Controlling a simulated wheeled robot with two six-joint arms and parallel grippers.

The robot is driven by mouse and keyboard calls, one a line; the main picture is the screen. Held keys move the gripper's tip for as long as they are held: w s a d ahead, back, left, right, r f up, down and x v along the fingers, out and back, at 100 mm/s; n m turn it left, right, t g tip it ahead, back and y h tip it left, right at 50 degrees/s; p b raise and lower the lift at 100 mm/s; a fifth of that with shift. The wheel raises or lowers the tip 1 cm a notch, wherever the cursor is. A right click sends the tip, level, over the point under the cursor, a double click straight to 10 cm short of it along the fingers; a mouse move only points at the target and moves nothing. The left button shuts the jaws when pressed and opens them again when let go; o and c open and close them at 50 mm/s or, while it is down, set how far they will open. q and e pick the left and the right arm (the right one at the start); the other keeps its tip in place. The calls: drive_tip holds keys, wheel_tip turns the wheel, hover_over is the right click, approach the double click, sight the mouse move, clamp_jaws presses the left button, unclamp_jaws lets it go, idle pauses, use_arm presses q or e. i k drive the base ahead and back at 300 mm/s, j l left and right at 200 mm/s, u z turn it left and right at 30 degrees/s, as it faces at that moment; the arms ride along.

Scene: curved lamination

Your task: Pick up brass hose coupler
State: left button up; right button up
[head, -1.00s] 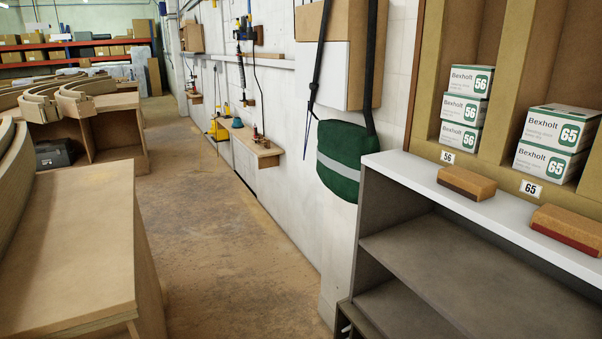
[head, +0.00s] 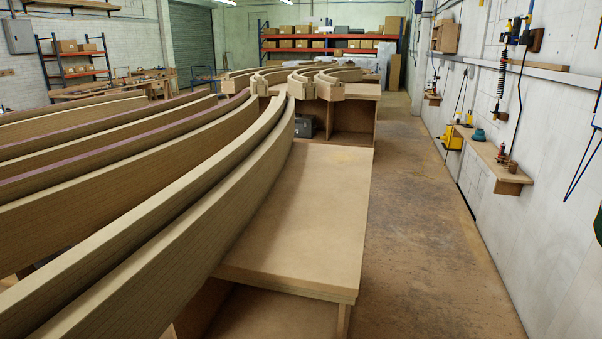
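I cannot make out a brass hose coupler in the head view. Small items stand on a wooden wall shelf (head: 487,150) at the right, among them a reddish-brown one (head: 512,167) near its front end; they are too small to identify. Neither of my grippers is in view.
Long curved laminated beams (head: 180,240) fill the left side. A wooden bench (head: 310,215) stands beside them, with a dark grey case (head: 304,126) behind it. Clear brown floor (head: 435,230) runs between the bench and the white wall (head: 560,200). Racks with boxes (head: 330,43) stand at the back.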

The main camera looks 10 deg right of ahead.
sight(494, 118)
drive_tip(key=i+l+u, duration=0.1)
drive_tip(key=u, duration=1.4)
drive_tip(key=i+l+u, duration=0.1)
drive_tip(key=l+u, duration=0.15)
drive_tip(key=l, duration=1.55)
drive_tip(key=k+l, duration=0.15)
drive_tip(key=l, duration=0.7)
drive_tip(key=l+u, duration=0.1)
drive_tip(key=l, duration=0.8)
drive_tip(key=l+z, duration=0.15)
drive_tip(key=l, duration=0.35)
drive_tip(key=l+z, duration=0.15)
drive_tip(key=l, duration=0.35)
drive_tip(key=i+l+z, duration=0.2)
drive_tip(key=l, duration=0.25)
drive_tip(key=l+z, duration=0.15)
drive_tip(key=l, duration=0.35)
drive_tip(key=i+l+z, duration=0.15)
drive_tip(key=l, duration=0.3)
drive_tip(key=l+z, duration=0.2)
drive_tip(key=z, duration=0.25)
drive_tip(key=l+z, duration=0.2)
drive_tip(key=z, duration=0.25)
drive_tip(key=l+z, duration=0.2)
drive_tip(key=z, duration=0.25)
drive_tip(key=l+z, duration=0.2)
drive_tip(key=z, duration=0.25)
drive_tip(key=i+l+z, duration=0.1)
drive_tip(key=z, duration=0.3)
drive_tip(key=i, duration=0.05)
